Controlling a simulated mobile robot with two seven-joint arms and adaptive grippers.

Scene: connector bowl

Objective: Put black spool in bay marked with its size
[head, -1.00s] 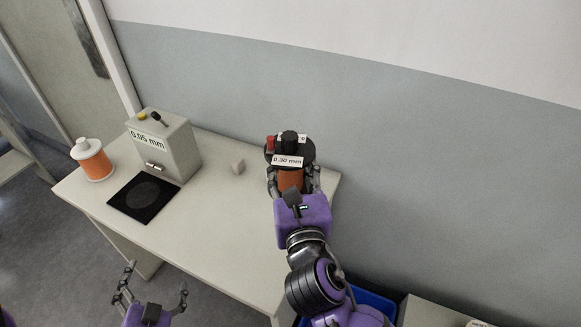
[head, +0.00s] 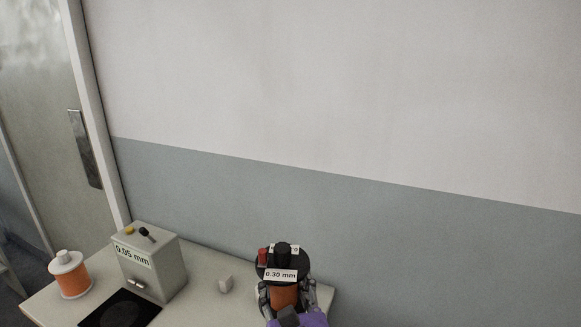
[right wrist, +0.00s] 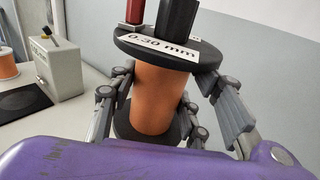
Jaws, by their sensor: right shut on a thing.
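The black spool (head: 284,296) has black flanges, orange wire and a "0.30 mm" label on its top flange. It is upright above or on the far right part of the table; I cannot tell whether its base touches. My right gripper (head: 288,291) is shut around its wire-wound middle, with fingers on both sides in the right wrist view (right wrist: 160,98). A black knob and a red post rise at the spool's top. My left gripper is out of view. No marked bay shows.
A grey box (head: 155,272) labelled "0.05 mm" stands at the left of the table (head: 205,300), behind a black pad (head: 120,311). A white-flanged orange spool (head: 73,280) is at far left.

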